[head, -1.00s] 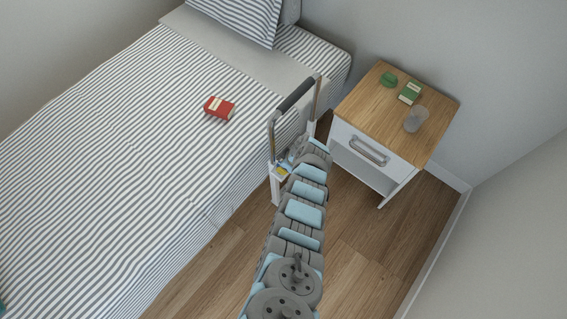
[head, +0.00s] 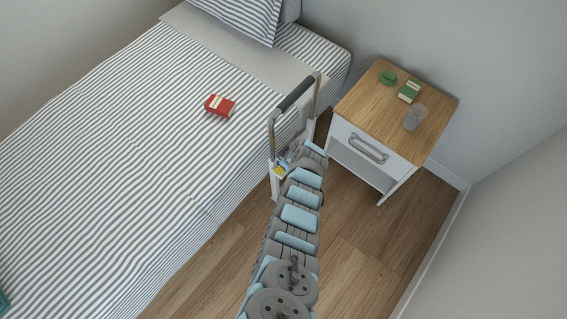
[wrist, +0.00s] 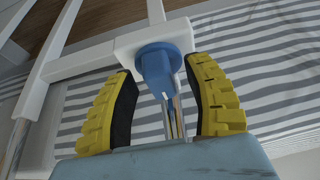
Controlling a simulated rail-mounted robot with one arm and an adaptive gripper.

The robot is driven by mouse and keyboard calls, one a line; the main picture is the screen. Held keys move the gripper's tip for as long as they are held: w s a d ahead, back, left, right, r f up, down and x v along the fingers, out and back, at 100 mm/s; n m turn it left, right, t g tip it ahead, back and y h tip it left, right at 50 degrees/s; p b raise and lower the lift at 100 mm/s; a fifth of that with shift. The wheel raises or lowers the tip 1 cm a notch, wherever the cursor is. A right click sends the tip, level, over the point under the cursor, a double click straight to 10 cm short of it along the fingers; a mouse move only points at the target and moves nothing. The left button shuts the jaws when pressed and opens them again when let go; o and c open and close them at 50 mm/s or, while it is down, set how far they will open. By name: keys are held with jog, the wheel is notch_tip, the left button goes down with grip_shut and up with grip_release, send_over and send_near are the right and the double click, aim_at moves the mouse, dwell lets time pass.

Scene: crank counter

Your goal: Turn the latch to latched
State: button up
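The latch is a blue knob (wrist: 158,66) with a shiny metal lever (wrist: 173,118) on a white block (wrist: 128,46) of the bed rail. In the wrist view, the yellow fingers of my gripper (wrist: 160,75) stand on either side of the knob and lever. The gripper looks open, with visible gaps beside the lever; I cannot tell whether a fingertip touches the knob. In the head view, my gripper (head: 281,170) is at the rail's lower part, and my arm hides most of the latch.
The bed rail (head: 294,95) stands at the side of the striped bed (head: 130,150). A nightstand (head: 375,95) with a drawer handle stands right of the rail, holding a cup (head: 415,118) and small green things. Bare floor (head: 365,235) lies right of my arm.

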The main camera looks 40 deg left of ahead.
jog(key=shift+r, duration=0.15)
jog(key=shift+w+r, duration=0.1)
jog(key=shift+r, duration=0.2)
jog(key=shift+v, duration=1.65)
jog(key=v, duration=0.8)
jog(key=shift+d+f, duration=0.1)
jog(key=shift+d, duration=0.05)
